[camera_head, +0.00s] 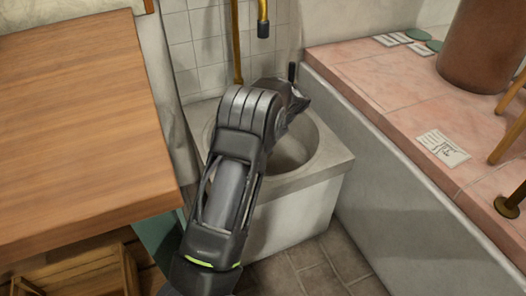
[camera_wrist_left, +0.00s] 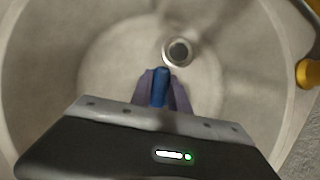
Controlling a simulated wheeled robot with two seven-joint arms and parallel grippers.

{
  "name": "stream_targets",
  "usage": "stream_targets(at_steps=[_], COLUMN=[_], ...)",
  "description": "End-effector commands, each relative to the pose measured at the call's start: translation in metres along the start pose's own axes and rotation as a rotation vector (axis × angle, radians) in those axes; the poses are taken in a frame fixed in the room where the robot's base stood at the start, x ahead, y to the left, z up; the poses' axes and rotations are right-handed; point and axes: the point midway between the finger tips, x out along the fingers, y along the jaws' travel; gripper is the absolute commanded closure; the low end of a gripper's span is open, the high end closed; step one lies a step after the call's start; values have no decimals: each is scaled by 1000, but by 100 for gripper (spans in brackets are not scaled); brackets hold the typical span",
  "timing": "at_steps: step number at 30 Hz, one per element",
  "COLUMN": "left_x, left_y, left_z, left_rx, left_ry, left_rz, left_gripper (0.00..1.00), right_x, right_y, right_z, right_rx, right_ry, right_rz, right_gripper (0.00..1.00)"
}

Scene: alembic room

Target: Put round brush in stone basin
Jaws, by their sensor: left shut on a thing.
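The stone basin (camera_head: 335,160) is a pale block with a round bowl, standing in the corner by the tiled wall. My left gripper (camera_head: 299,100) is over the back part of the bowl, and my arm hides much of the basin's left side. In the left wrist view, my left gripper (camera_wrist_left: 161,88) is shut on the round brush (camera_wrist_left: 160,82), of which a blue, stick-like part shows between the fingers. The bowl of the basin (camera_wrist_left: 60,60) and its round drain lie below it. The rest of the brush is hidden. My right gripper is not in view.
A wooden table (camera_head: 75,110) fills the left side. A pink tiled ledge (camera_head: 390,85) runs along the right, with a brown cylinder (camera_head: 483,45) and paper cards. A brass pipe (camera_head: 263,12) hangs above the basin. A wooden crate (camera_head: 75,275) is at lower left.

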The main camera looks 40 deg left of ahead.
Motion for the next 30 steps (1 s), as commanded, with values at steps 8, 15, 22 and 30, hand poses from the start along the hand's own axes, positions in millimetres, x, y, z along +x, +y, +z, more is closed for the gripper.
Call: stream_targets(at_steps=[8, 15, 22, 30], left_x=[6, 40, 43, 46], left_y=[0, 0, 0, 0], left_z=[-3, -22, -23, -25], left_rx=[0, 0, -2, -1], left_ry=[0, 0, 0, 0], left_rz=[0, 1, -1, 0], left_gripper=[100, 100, 100, 77], right_x=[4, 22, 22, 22], right_y=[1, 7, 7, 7], right_z=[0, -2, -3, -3], right_rx=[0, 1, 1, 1], right_ry=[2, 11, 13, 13], right_rz=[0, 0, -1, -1], right_gripper=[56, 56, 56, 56])
